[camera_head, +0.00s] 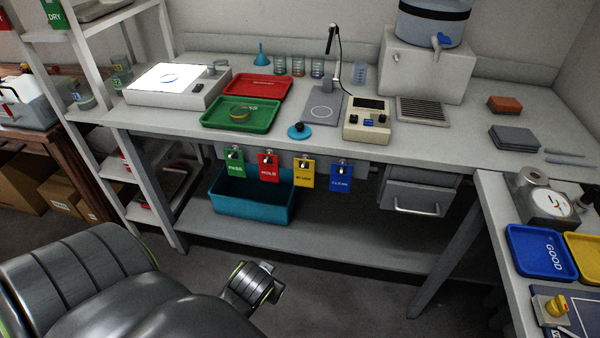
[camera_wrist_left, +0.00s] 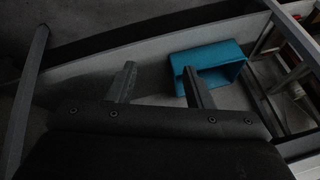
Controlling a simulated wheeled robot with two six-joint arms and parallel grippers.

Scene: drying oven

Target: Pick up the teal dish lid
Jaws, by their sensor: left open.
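The teal dish lid (camera_head: 299,131) is a small round disc with a dark knob, lying flat near the front edge of the bench in the head view. It does not show in the left wrist view. My left gripper (camera_wrist_left: 160,82) is open in the left wrist view, its two fingers apart with nothing between them. My left arm comes in at the lower left of the head view, below and in front of the bench, well away from the lid. Its fingertips cannot be made out there. My right gripper is not in view.
A green tray (camera_head: 214,123) and red tray (camera_head: 281,88) lie left of the lid; a balance-like instrument (camera_head: 367,132) stands right. Coloured tags (camera_head: 304,175) hang below the bench edge. A teal bin (camera_head: 232,203) sits on the lower shelf, also in the left wrist view (camera_wrist_left: 187,62).

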